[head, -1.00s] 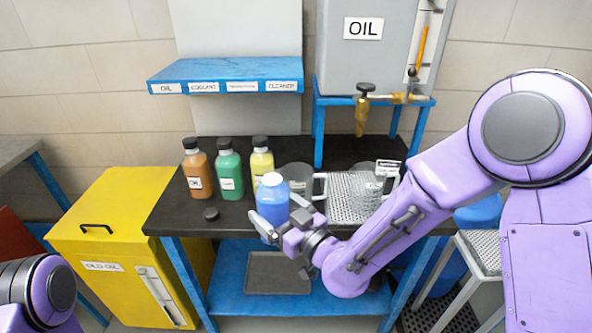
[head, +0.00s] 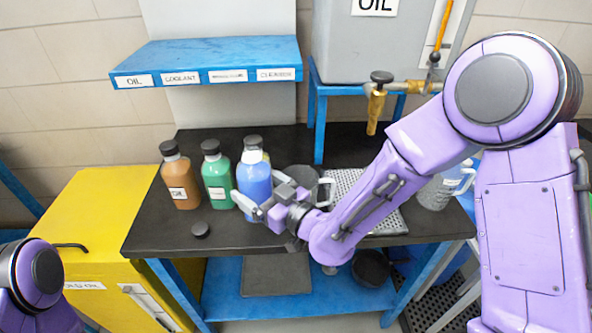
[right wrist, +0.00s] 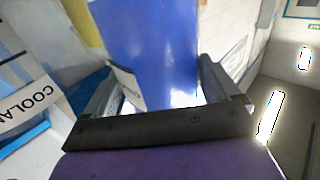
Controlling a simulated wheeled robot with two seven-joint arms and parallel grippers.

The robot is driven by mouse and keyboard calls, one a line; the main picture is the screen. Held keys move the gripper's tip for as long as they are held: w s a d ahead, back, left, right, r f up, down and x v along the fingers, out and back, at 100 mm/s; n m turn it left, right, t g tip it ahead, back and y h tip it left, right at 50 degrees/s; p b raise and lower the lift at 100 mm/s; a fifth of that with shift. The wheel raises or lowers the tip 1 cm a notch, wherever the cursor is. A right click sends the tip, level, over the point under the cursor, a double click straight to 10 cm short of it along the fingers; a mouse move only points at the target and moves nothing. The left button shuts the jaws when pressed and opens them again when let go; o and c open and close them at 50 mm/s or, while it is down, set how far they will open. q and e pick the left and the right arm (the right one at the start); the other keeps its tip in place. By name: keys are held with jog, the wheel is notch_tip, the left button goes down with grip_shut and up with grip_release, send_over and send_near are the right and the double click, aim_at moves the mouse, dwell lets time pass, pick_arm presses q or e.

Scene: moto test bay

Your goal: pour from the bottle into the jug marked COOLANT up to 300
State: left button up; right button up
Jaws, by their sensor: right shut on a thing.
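The blue bottle (head: 254,182) is upright in my right gripper (head: 262,210), in front of the yellow bottle. It fills the middle of the right wrist view (right wrist: 150,50), between the two fingers (right wrist: 165,95). Another clear jug (head: 437,192) shows at the right, partly behind my arm. I cannot read a COOLANT mark on either jug, nor a fill level. My left gripper is out of view; only part of that arm shows.
Brown (head: 181,180) and green (head: 217,178) bottles stand left of the blue one. A black cap (head: 200,229) lies near the bench's (head: 150,225) front edge. A perforated tray (head: 388,220) lies right of centre. A brass tap (head: 376,105) hangs above. A shelf (head: 210,58) has labels.

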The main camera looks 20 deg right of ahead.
jog(key=shift+s+r, duration=0.2)
jog(key=shift+s, duration=0.05)
